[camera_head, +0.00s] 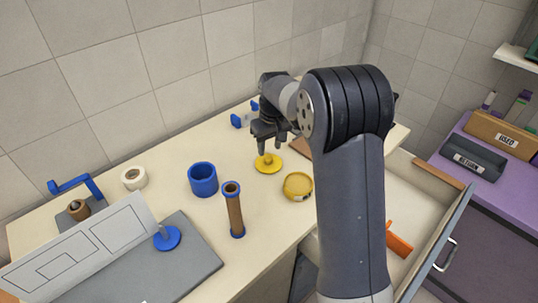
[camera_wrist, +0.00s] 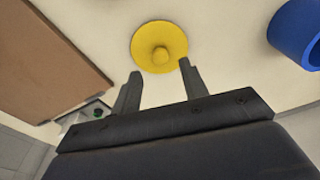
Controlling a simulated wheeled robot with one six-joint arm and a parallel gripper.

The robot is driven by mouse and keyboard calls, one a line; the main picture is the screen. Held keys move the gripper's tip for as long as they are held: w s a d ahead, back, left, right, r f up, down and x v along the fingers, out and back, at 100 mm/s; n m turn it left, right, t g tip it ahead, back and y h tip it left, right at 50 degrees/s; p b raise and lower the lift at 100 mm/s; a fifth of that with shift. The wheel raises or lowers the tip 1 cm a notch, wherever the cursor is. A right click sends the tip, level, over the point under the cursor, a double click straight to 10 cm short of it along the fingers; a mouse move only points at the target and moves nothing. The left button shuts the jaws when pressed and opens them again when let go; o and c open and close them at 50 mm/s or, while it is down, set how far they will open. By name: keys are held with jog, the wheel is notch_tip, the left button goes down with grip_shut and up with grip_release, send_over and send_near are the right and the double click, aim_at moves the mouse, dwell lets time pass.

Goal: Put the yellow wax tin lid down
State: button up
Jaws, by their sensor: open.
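The yellow wax tin lid (camera_head: 268,164) is a flat disc with a round knob in its middle. It lies knob up on the cream worktop. In the wrist view the lid (camera_wrist: 159,47) is just beyond my fingertips. My gripper (camera_head: 268,149) is open above the lid in the head view, and its two fingers (camera_wrist: 156,76) are apart with nothing between them. A round yellow tin (camera_head: 298,186) stands on the worktop to the right and nearer than the lid.
A brown board (camera_wrist: 50,55) lies close by. Below is an open drawer (camera_head: 436,228) with an orange item (camera_head: 398,244). White tape (camera_head: 134,177) is farther left.

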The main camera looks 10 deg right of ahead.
aim_at(269, 157)
notch_tip(269, 157, up, 7)
jog(key=shift+s+d, duration=0.2)
jog(key=shift+s, duration=0.25)
jog(key=f, duration=0.4)
jog(key=w+f, duration=0.1)
jog(key=f, duration=0.7)
jog(key=shift+w+a+f+p, duration=0.15)
jog(key=shift+a+p, duration=0.15)
jog(key=shift+p, duration=0.05)
notch_tip(269, 157, up, 2)
jog(key=shift+w+r, duration=0.1)
jog(key=shift+r, duration=0.65)
